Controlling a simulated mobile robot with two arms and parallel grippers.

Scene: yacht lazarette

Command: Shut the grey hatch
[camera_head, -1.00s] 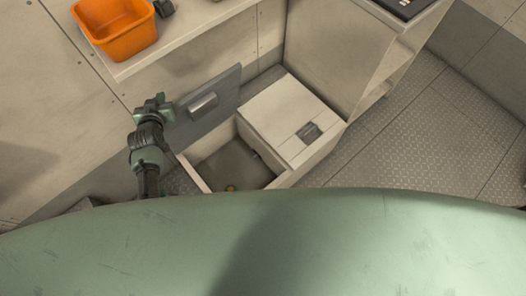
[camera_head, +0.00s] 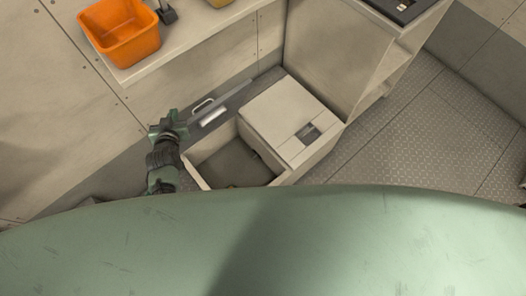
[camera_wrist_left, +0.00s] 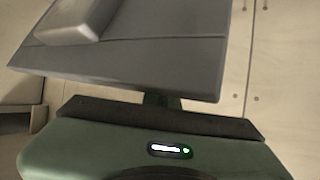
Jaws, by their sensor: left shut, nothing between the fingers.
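The grey hatch (camera_head: 232,99) stands open, roughly upright and almost edge-on in the head view, along the back side of an open locker (camera_head: 205,183). A pale block sits on its near face and a thin handle loop shows behind its top edge. In the left wrist view the hatch panel (camera_wrist_left: 130,62) fills the upper part, with the block at upper left. My left gripper (camera_head: 170,126) is shut and empty at the hatch's left end. It looks very close to the panel; I cannot tell whether they touch. My right gripper is out of view.
A closed pale lid (camera_head: 283,104) with a dark latch adjoins the locker on the right. Above, a shelf (camera_head: 190,38) holds an orange bin (camera_head: 122,36). A pale cabinet (camera_head: 335,55) stands behind. The patterned floor (camera_head: 425,125) at right is clear.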

